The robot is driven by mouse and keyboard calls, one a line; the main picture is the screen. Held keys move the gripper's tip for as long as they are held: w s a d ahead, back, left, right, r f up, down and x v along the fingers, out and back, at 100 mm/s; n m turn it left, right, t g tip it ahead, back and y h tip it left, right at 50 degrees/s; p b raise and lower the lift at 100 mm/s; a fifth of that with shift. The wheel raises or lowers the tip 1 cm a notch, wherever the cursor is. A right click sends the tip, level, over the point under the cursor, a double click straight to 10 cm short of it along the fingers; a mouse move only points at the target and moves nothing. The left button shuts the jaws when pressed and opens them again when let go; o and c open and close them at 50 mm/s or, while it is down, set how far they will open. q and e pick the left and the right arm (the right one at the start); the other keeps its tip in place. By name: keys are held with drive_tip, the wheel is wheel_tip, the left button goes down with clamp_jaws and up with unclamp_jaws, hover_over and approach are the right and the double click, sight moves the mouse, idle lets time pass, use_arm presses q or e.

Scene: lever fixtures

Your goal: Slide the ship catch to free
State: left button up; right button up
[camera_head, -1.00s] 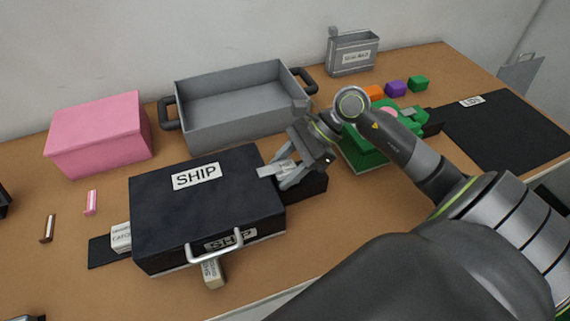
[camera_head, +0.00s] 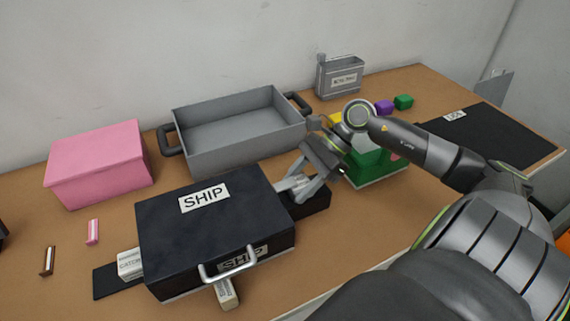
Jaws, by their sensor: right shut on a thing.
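A black box labelled SHIP (camera_head: 190,232) sits on the table with its lid down and a pale metal handle (camera_head: 229,266) on its front. At its right side is a low black block (camera_head: 318,204), where the ship catch appears as a pale grey piece (camera_head: 284,184) by the lid's right edge. My right gripper (camera_head: 296,190) is shut on this piece and hides part of it. I cannot tell whether the piece still overlaps the lid. My left gripper is not in view.
A grey tray (camera_head: 240,137) and a pink box (camera_head: 95,167) stand behind the SHIP box. A green fixture (camera_head: 372,172) lies behind my right arm. A white block labelled CATCH (camera_head: 130,263) sits left of the SHIP box. A black mat (camera_head: 490,135) lies far right.

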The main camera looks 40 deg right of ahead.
drive_tip(key=shift+s+d, duration=0.1)
drive_tip(key=shift+d, duration=0.15)
drive_tip(key=o, duration=1.4)
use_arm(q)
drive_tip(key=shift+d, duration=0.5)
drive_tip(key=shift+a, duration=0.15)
use_arm(e)
drive_tip(key=shift+r, duration=0.1)
drive_tip(key=shift+s+d+r, duration=0.1)
drive_tip(key=shift+d+r, duration=0.35)
drive_tip(key=shift+d, duration=0.1)
drive_tip(key=p+v, duration=0.1)
drive_tip(key=v, duration=0.6)
drive_tip(key=shift+p, duration=0.3)
use_arm(q)
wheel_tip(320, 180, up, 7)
drive_tip(key=p, duration=0.5)
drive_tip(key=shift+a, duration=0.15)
use_arm(e)
drive_tip(key=shift+v, duration=4.45)
